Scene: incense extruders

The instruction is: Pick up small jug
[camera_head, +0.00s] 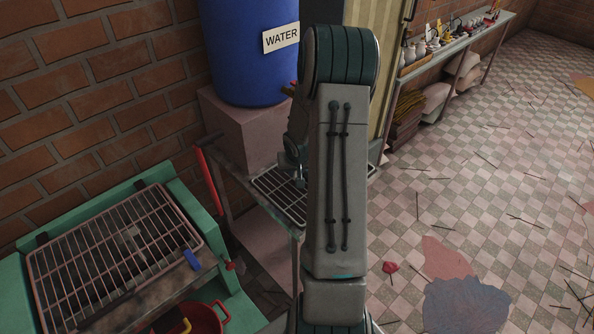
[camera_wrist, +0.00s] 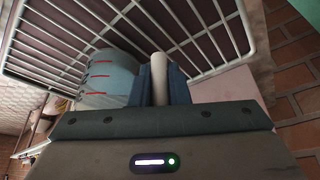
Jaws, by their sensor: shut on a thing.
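The small jug (camera_wrist: 107,80) is a pale bluish, see-through vessel with red marks on its side, left of centre in the wrist view. Its pale handle (camera_wrist: 158,68) lies between the two dark fingers of my gripper (camera_wrist: 163,84), which are shut on it. The jug is close to a white wire rack (camera_wrist: 225,38); I cannot tell whether it touches the rack. In the head view my arm hides the jug and most of the gripper, beside the small stand's wire rack (camera_head: 279,197).
A blue water barrel (camera_head: 243,50) stands on a block behind the stand. A green bench with a wire grate (camera_head: 110,250) is at the left, with a red bucket (camera_head: 203,318) below. A shelf (camera_head: 440,50) with pots is at the back right. The tiled floor at right is fairly open.

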